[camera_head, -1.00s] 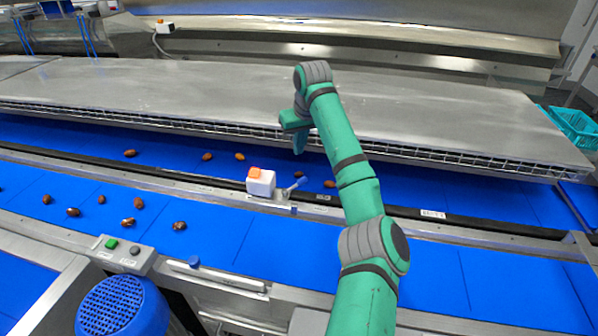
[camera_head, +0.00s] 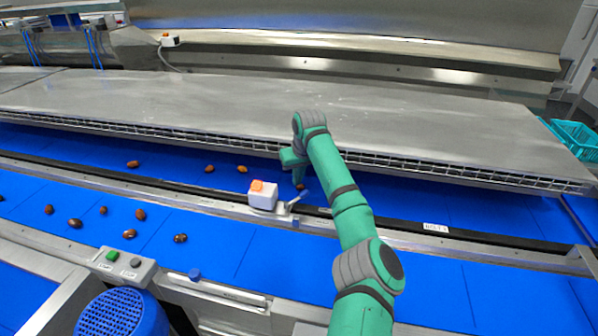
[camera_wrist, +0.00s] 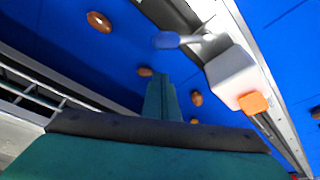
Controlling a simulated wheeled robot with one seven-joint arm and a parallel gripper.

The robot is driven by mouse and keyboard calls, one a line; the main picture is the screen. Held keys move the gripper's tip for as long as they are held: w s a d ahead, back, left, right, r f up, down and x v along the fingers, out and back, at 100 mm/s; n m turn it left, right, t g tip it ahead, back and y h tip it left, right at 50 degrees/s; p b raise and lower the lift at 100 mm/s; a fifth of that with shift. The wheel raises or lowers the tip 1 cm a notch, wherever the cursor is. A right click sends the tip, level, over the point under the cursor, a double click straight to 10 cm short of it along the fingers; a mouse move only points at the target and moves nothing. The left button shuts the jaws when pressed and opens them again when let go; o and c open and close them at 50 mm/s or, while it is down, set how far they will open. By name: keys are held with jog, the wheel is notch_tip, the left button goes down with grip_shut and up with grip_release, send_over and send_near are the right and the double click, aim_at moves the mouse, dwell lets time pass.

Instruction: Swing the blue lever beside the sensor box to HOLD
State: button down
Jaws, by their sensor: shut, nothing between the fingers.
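The sensor box (camera_head: 262,196) is white with an orange top and stands on the metal rail between the two blue belts. The blue lever (camera_head: 300,198) sits just right of it, its arm pointing up and right. In the wrist view the lever's blue paddle (camera_wrist: 167,40) shows clearly, beside the sensor box (camera_wrist: 232,76). My gripper (camera_head: 298,181) is shut and empty, pointing down just behind the lever, over the far belt. In the wrist view my gripper (camera_wrist: 160,80) appears apart from the paddle. I cannot read a HOLD mark.
Brown dates (camera_head: 134,164) lie scattered on both belts, some near my gripper. A steel cover (camera_head: 200,95) with a mesh edge runs behind the far belt. A button box (camera_head: 122,263) is at the front left. A teal crate (camera_head: 575,138) stands at far right.

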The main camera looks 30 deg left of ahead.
aim_at(301, 196)
jog(key=shift+s+d+r, duration=0.15)
jog(key=shift+s+d, duration=1.1)
jog(key=shift+d, duration=0.25)
jog(key=shift+a, duration=0.1)
